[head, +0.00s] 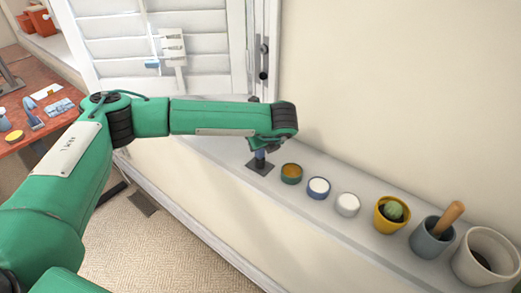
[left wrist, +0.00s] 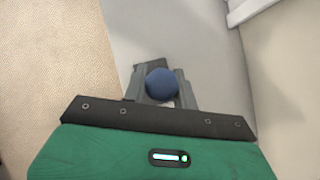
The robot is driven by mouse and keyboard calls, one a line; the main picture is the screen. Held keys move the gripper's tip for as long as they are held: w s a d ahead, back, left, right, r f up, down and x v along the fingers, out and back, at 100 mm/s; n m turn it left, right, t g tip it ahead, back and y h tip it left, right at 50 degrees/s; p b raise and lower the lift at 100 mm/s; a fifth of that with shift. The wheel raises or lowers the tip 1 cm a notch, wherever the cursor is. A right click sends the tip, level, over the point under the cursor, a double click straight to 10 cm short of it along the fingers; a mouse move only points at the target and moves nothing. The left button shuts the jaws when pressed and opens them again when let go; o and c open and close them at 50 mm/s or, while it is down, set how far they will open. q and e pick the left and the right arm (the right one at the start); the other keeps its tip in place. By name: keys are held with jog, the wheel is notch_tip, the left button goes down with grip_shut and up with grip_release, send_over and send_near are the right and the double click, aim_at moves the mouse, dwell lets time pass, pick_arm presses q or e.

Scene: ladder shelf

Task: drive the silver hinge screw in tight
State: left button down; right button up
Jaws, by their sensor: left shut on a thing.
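My left gripper (head: 260,151) is low over the window sill, hanging below the end of my green arm. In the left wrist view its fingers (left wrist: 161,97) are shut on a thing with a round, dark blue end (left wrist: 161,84). This looks like a screwdriver handle seen end-on. In the head view a bit of blue (head: 260,154) shows under the gripper, above a dark square stand (head: 260,167) on the sill. Dark hinge hardware (head: 264,62) is on the window frame behind. I cannot make out the silver screw. My right gripper is in neither view.
On the sill (head: 305,217), right of the stand, are a green-rimmed dish (head: 291,173), a blue one (head: 318,188), a white one (head: 347,204), a yellow cactus pot (head: 391,214) and further pots. A white shutter (head: 205,62) stands behind my arm. A red-brown table (head: 40,105) is at left.

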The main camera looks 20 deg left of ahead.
pick_arm(q)
jog(key=shift+r, duration=0.6)
dwell(0.4)
jog(key=shift+r+b, duration=0.4)
jog(key=shift+r, duration=4.05)
jog(key=shift+s+f+m, duration=0.15)
jog(key=shift+f+m, duration=0.1)
jog(key=shift+m, duration=0.05)
jog(key=s+f+n+g+h, duration=0.2)
jog(key=s+f+n+g, duration=0.3)
jog(key=s+n, duration=0.6)
jog(key=s+f+n+g+h, duration=0.3)
jog(key=s+f+n+g, duration=0.3)
jog(key=s+n, duration=0.5)
jog(key=shift+a+f+n, duration=0.25)
jog(key=shift+f+n, duration=0.7)
jog(key=shift+n, duration=1.55)
jog(key=shift+s, duration=0.1)
